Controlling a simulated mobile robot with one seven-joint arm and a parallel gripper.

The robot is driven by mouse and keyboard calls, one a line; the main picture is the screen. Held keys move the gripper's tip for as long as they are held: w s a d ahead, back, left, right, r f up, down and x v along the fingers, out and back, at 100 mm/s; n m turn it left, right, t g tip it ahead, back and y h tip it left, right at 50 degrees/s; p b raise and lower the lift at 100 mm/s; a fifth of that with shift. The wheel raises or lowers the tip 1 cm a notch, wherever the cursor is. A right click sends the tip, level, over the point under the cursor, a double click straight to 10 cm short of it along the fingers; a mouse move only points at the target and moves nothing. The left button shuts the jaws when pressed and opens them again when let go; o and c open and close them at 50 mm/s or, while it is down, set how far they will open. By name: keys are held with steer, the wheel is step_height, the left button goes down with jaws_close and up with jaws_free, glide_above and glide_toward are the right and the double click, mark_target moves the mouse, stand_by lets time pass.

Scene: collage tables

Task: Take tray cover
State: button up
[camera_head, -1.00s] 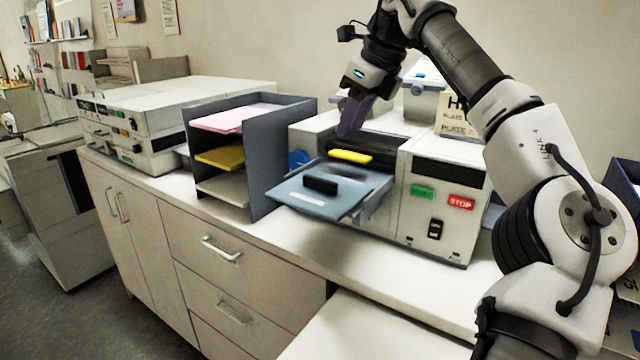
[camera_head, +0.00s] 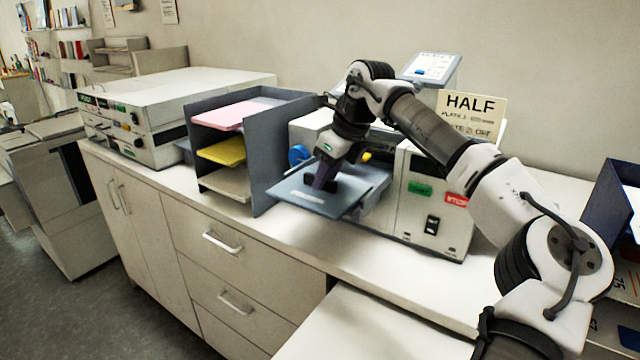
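The tray cover (camera_head: 301,196) is a flat blue-grey plate with a black handle block on top. It lies on the pulled-out tray at the front of the white machine (camera_head: 424,205). My gripper (camera_head: 322,184) points down over the middle of the cover, at the black handle. Its dark fingers hide most of the handle, so I cannot tell whether they are open or shut on it. A yellow piece (camera_head: 367,157) shows partly behind my gripper, at the back of the tray.
A grey sorter (camera_head: 266,151) with pink, yellow and pale sheets stands close on the left. Red and green buttons are on the machine's front. The white counter (camera_head: 405,263) is clear in front.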

steer(key=shift+c, duration=0.2)
jaws_close()
stand_by(0.3)
